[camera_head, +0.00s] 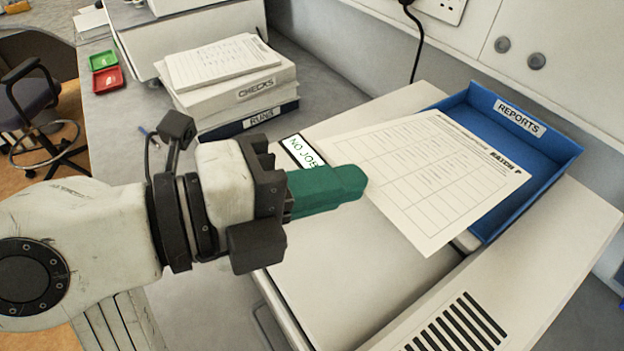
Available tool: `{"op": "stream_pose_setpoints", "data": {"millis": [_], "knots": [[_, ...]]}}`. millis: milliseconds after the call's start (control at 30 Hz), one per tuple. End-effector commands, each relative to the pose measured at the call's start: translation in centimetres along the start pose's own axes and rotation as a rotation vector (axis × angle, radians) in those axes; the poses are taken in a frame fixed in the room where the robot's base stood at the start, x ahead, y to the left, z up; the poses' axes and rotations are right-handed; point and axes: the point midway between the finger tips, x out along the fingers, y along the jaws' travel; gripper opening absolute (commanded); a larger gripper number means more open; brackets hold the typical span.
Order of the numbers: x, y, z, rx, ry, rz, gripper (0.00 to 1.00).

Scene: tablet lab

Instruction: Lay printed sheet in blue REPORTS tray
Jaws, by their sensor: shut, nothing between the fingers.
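The printed sheet (435,180), white with a table grid and a dark heading, lies at an angle. Its right part is over the blue REPORTS tray (565,165). Its left part and near corner stick out past the tray, over the white machine. It covers much of the tray's left side and floor, so I cannot tell whether it touches the floor there. My gripper (350,183) has green fingers, which are shut and empty. Their tips are at the sheet's left edge in the picture; I cannot tell whether they touch it.
The white machine (330,290) has a display reading NO JOB (302,151), partly behind my gripper, and a slotted vent (465,325). Green (103,60) and red (108,79) small trays lie farther left. A wall borders the right.

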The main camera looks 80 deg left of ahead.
Motion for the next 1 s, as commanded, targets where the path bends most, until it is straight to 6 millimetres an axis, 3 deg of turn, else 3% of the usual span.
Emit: {"op": "stream_pose_setpoints", "data": {"millis": [767, 1000], "knots": [[5.5, -0.5, 0.9, -0.001, 0.002, 0.000, 0.00], [7.2, 0.6, 1.1, 0.003, 0.001, -0.001, 0.00]]}}
